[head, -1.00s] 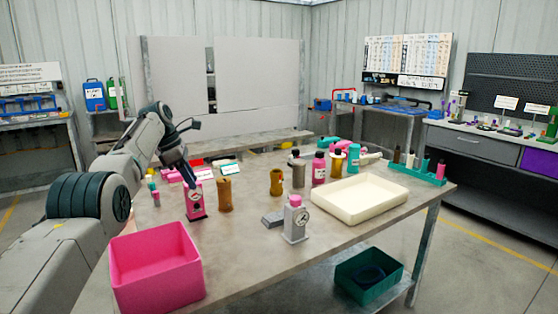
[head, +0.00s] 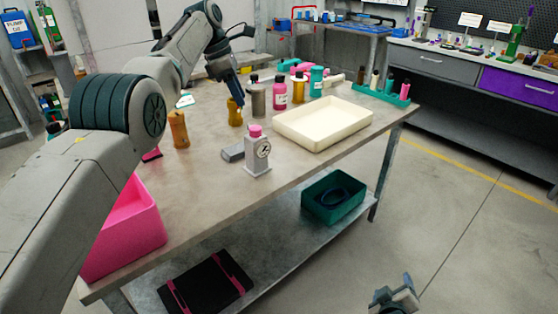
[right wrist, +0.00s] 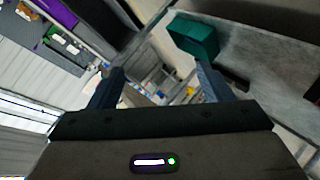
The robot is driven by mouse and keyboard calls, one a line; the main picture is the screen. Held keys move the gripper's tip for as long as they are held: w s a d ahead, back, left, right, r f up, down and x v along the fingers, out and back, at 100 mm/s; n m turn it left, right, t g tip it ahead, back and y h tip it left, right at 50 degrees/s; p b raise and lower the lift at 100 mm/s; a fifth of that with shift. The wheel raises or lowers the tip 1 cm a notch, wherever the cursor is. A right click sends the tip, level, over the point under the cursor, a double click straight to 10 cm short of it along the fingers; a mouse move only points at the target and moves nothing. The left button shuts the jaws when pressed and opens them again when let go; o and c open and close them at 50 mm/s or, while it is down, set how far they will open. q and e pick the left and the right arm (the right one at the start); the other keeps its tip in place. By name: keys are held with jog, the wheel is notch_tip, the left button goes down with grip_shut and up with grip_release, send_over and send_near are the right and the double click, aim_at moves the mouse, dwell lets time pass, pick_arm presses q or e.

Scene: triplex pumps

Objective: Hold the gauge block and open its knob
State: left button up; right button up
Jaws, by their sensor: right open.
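A grey gauge block (head: 258,158) with a round white dial and a pink knob (head: 255,130) on top stands upright on the table, near its front edge. My left gripper (head: 238,98) points down behind it, by the top of an amber bottle (head: 235,115). I cannot tell whether its fingers are apart or touch the bottle. My right gripper (head: 398,290) is low in front of the table, away from the block. In the right wrist view its two fingers (right wrist: 158,80) are apart with nothing between them. A pink piece (head: 152,155) is mostly hidden behind my left arm.
A cream tray (head: 322,138) lies right of the block, and a grey piece (head: 233,152) lies at its left. A pink bin (head: 125,235) stands at the table's left corner. A teal bin (head: 334,210) sits on the lower shelf. Several bottles stand behind.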

jog(key=w+a+r+n+t+y, duration=0.1)
jog(key=w+a+r+n+t, duration=0.35)
jog(key=w+r+n, duration=0.35)
jog(key=w+a+r+n+t+y, duration=0.1)
jog(key=w+a+r+n+t, duration=0.35)
jog(key=r, duration=0.55)
jog(key=n+g+y, duration=0.5)
jog(key=n+y, duration=0.9)
jog(key=n, duration=1.1)
send_near(257, 147)
jog(key=w+d+f, duration=0.1)
jog(key=w+f, duration=0.1)
jog(key=w, duration=0.1)
jog(key=shift+w+a+f+n, duration=0.25)
jog(key=shift+w+f+n, duration=0.1)
jog(key=shift+w, duration=0.2)
jog(key=shift+w+a+g+y, duration=0.2)
jog(key=shift+w+g+y, duration=0.05)
jog(key=shift+g+y, duration=0.05)
jog(key=x, duration=1)
jog(key=shift+d, duration=0.1)
jog(key=c, duration=1.4)
